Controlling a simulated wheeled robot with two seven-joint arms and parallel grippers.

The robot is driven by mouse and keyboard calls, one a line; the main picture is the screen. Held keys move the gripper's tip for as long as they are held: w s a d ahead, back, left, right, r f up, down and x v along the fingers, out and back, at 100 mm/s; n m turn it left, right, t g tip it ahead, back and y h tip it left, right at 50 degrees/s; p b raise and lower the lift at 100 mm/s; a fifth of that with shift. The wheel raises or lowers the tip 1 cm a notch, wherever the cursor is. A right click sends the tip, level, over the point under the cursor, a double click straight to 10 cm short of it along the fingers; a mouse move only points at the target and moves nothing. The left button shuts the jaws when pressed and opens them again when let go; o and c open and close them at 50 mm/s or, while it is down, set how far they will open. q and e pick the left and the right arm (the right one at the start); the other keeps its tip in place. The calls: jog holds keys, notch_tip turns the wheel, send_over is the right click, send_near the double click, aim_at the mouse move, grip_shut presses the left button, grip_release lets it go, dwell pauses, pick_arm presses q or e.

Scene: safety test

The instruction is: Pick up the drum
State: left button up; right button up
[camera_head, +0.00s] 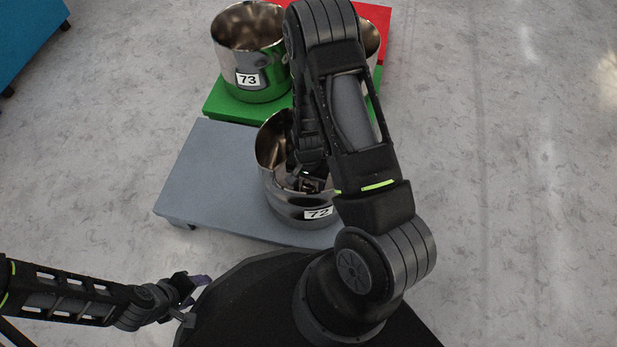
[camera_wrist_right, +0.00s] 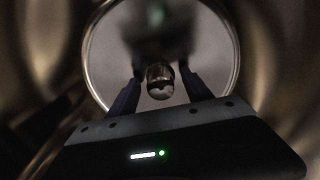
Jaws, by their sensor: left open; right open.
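A shiny metal drum labelled 72 (camera_head: 285,208) stands upright on a grey platform (camera_head: 205,175), partly covered by my right arm. My right gripper (camera_head: 308,184) points down inside this drum's opening. In the right wrist view its two dark fingers (camera_wrist_right: 160,90) are apart, with the drum's curved inner wall (camera_wrist_right: 262,60) around them. A small rounded metallic thing (camera_wrist_right: 160,82) shows between the fingers; I cannot tell what it is. A second drum labelled 73 (camera_head: 250,88) stands behind on a green platform (camera_head: 222,103). My left gripper (camera_head: 196,298) is open and empty at lower left, away from the drums.
Another metal drum (camera_head: 371,42) is mostly hidden behind my right arm at the back. A red platform (camera_head: 380,18) lies behind the green one. A blue object (camera_head: 25,35) stands at the far left. The grey floor (camera_head: 510,180) on the right is clear.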

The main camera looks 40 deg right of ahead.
jog(key=shift+f, duration=0.45)
jog(key=shift+c, duration=0.6)
grip_shut()
jog(key=shift+w+r, duration=0.1)
dwell(0.8)
